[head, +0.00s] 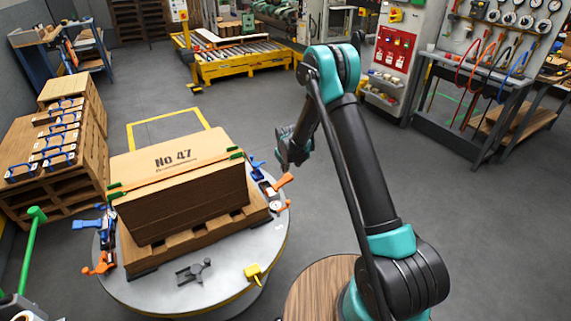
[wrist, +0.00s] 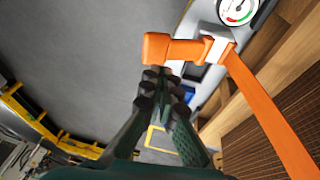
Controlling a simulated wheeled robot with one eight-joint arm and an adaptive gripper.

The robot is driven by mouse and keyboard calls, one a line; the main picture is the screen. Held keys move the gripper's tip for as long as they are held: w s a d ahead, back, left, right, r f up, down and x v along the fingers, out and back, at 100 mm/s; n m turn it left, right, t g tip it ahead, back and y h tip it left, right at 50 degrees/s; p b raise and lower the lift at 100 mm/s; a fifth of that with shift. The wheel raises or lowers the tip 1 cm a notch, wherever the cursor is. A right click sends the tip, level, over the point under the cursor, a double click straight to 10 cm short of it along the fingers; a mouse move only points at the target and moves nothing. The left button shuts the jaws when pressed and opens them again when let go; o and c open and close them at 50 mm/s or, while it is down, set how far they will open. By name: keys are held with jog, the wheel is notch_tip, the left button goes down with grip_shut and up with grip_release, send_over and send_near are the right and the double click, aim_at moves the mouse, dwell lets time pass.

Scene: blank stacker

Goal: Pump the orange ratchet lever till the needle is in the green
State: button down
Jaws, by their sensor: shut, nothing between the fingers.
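The orange ratchet lever (head: 283,181) sticks out from the ratchet at the right side of the stack. In the wrist view, the lever (wrist: 185,50) lies just beyond my fingertips. My gripper (wrist: 167,78) is shut and empty, with its tips close to the lever's underside; I cannot tell whether they touch. In the head view my gripper (head: 287,158) hangs above and behind the ratchet. The round white gauge (wrist: 238,10) shows a green and red arc, partly cut off; its needle is too small to read surely. An orange strap (wrist: 265,110) runs from the ratchet.
The stack marked No 47 (head: 180,158) stands on a pallet (head: 150,258) on the round table (head: 235,285). Another orange-levered ratchet (head: 102,263) sits at its left. A yellow tag-like piece (head: 253,272) and a grey tool (head: 193,271) lie in front.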

aim_at(290, 176)
jog(key=shift+w+d+f, duration=0.15)
jog(key=shift+d+f, duration=0.05)
jog(key=shift+f, duration=0.4)
jog(key=shift+w+d+f, duration=0.1)
jog(key=shift+d+f, duration=0.15)
jog(key=shift+f, duration=0.3)
jog(key=shift+w+d+f, duration=0.15)
jog(key=shift+d+f, duration=0.05)
jog(key=shift+f, duration=0.4)
jog(key=shift+d, duration=0.1)
jog(key=shift+w+d+f+g+y, duration=0.3)
jog(key=shift+d+f+g+y, duration=0.1)
jog(key=shift+f+y, duration=0.1)
jog(key=shift+w+d+f+m+g+y, duration=0.3)
jog(key=shift+d+f+g+y, duration=0.15)
jog(key=shift+f+y, duration=0.3)
jog(key=shift+w+d+f+g+y, duration=0.15)
jog(key=shift+f+g+y, duration=0.15)
jog(key=shift+f+y, duration=0.3)
jog(key=shift+w+d+f+g+y, duration=0.15)
jog(key=shift+f+g+y, duration=0.15)
jog(key=shift+f, duration=0.35)
jog(key=shift+s, duration=0.1)
jog(key=shift+r, duration=0.1)
